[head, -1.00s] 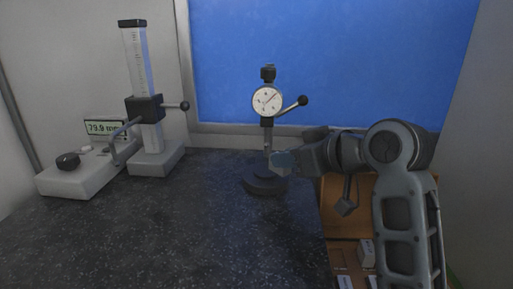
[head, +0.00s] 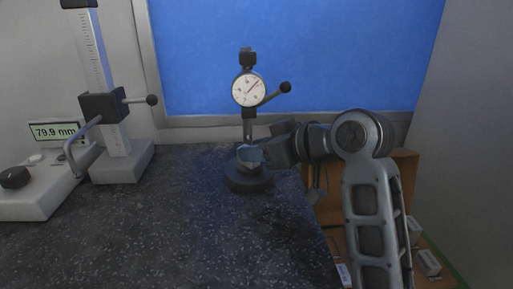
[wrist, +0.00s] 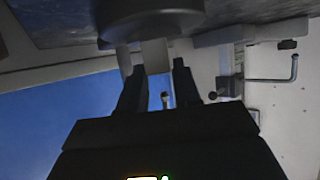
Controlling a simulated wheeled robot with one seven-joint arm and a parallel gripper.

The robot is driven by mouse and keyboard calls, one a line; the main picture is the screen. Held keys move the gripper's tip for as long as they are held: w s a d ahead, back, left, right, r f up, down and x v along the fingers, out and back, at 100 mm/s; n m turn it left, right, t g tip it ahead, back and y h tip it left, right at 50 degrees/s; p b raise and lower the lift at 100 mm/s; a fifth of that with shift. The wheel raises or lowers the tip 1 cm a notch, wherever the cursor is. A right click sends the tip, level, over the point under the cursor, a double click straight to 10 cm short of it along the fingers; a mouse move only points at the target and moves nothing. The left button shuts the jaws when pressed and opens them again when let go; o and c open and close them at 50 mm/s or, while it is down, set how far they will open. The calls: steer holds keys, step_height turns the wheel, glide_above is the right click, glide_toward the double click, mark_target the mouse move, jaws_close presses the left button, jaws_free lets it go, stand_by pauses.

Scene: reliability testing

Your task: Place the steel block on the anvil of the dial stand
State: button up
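The dial stand (head: 249,181) stands on the dark granite table with its round white dial (head: 249,89) facing me. A small blue-grey steel block (head: 249,157) is at the stand's anvil, in line with the post below the dial. I cannot tell whether it rests on the anvil or is just above it. My gripper (head: 266,153) reaches in from the right and is shut on the block. In the wrist view, the block (wrist: 155,56) shows between the fingertips, close to the dark round stand base (wrist: 150,22).
A height gauge (head: 120,165) with a 79.9 mm display (head: 56,132) stands at the left. The dial's ball-ended lever (head: 284,88) sticks out above my gripper. Wooden shelving (head: 402,170) with small boxes is at the right. The table's front middle is clear.

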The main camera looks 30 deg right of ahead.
steer(key=o, duration=0.3)
steer(key=shift+o, duration=0.2)
steer(key=shift+r, duration=0.25)
steer(key=b+v, duration=0.1)
steer(key=v, duration=1.1)
steer(key=shift+f, duration=0.15)
